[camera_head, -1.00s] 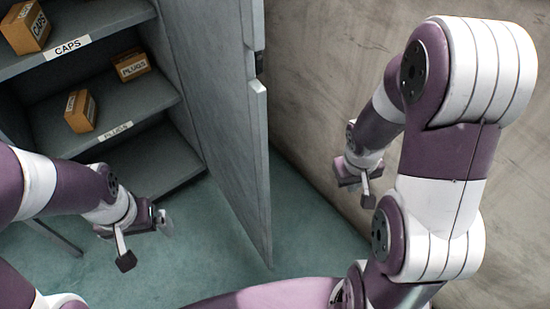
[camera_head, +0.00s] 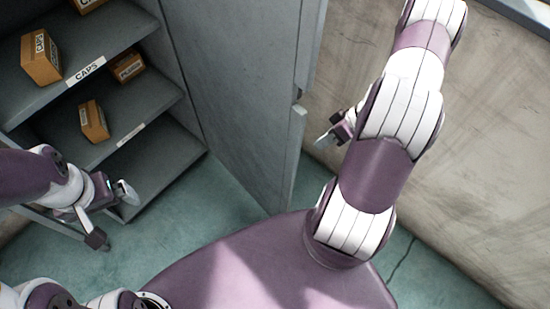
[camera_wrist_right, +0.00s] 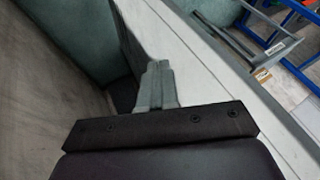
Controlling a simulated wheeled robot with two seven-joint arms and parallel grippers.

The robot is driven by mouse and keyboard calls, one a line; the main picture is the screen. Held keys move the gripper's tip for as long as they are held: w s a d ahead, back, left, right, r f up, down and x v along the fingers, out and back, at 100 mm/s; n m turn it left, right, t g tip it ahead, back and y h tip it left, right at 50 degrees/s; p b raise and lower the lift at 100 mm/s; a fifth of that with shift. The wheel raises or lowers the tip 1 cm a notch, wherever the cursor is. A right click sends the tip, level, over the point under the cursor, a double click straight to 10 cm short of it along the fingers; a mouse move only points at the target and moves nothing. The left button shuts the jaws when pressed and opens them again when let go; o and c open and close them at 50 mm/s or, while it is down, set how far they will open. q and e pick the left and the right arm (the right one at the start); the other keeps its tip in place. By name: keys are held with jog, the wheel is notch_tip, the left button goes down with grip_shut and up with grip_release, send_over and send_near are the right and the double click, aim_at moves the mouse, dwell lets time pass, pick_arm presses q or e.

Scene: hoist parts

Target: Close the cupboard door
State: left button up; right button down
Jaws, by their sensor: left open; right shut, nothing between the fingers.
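The grey cupboard door (camera_head: 235,90) stands wide open in the head view, its free edge towards the right. The cupboard (camera_head: 160,165) is open at the left, with its shelves exposed. My right gripper (camera_head: 328,137) is shut and empty, on the wall side of the door near its free edge. In the right wrist view its closed fingers (camera_wrist_right: 157,85) lie close beside the pale door (camera_wrist_right: 205,65); I cannot tell whether they touch it. My left gripper (camera_head: 112,216) is open and empty, low in front of the cupboard shelves.
Orange boxes (camera_head: 41,58) sit on the labelled shelves inside the cupboard. A beige wall (camera_head: 470,150) runs along the right, leaving a narrow gap beside the door. Teal floor (camera_head: 220,210) is clear below the door's inner side.

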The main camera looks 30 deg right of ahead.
pick_arm(q)
jog(key=d+f+b, duration=0.2)
jog(key=shift+s+d, duration=0.35)
pick_arm(e)
jog(key=a+f, duration=0.6)
jog(key=f, duration=0.1)
jog(key=shift+a+f, duration=0.25)
jog(key=shift+f, duration=0.15)
pick_arm(q)
jog(key=shift+r, duration=0.1)
pick_arm(e)
jog(key=shift+s, duration=0.15)
